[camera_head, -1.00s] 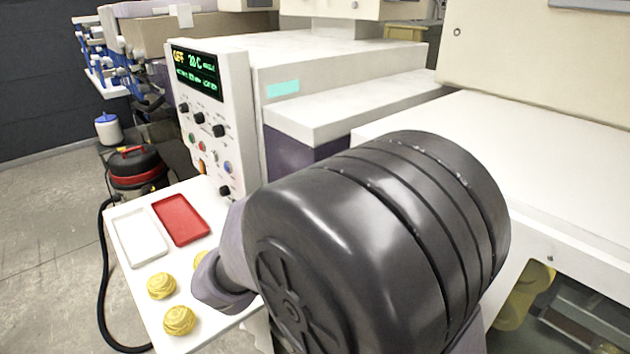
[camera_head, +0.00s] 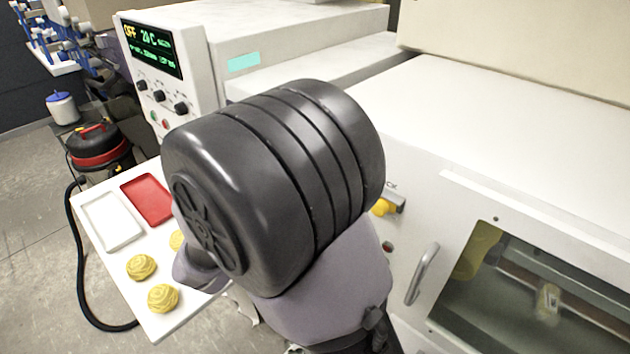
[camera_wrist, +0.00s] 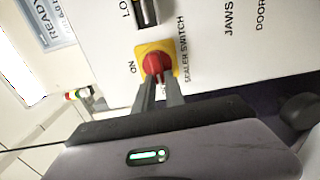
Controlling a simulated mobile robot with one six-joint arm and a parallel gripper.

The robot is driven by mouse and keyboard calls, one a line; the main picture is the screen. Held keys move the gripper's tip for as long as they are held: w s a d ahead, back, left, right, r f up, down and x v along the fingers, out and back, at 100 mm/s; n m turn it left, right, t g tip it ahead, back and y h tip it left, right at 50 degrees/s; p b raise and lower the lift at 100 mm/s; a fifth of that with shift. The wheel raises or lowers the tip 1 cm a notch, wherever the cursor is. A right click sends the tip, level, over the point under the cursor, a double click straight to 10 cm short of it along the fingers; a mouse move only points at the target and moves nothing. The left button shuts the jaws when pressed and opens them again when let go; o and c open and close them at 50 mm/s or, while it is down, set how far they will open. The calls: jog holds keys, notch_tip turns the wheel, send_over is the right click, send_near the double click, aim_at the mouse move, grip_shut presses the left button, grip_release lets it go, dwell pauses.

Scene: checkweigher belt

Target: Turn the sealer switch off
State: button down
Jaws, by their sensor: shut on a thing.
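The sealer switch (camera_wrist: 157,62) is a red round knob on a yellow plate on a white panel. In the wrist view it has "ON" printed to its left and "SEALER SWITCH" to its right. My gripper (camera_wrist: 159,76) is shut on the knob, one finger on each side. The fingers cover the lower part of the plate and some lettering, and I cannot read the knob's pointer. In the head view my arm hides the switch and gripper.
A control box display (camera_head: 151,45) reads "OFF" and "20 C". A door handle (camera_head: 422,273) juts from the white machine beside a window. A side shelf holds a white tray (camera_head: 91,203), a red tray (camera_head: 127,184) and yellow pasta nests (camera_head: 141,267). A vacuum (camera_head: 99,150) stands left.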

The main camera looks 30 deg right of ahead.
jog(key=c, duration=1.4)
grip_release()
jog(key=shift+a, duration=0.1)
jog(key=p+v, duration=0.3)
jog(key=v, duration=1.4)
jog(key=shift+s+a, duration=0.1)
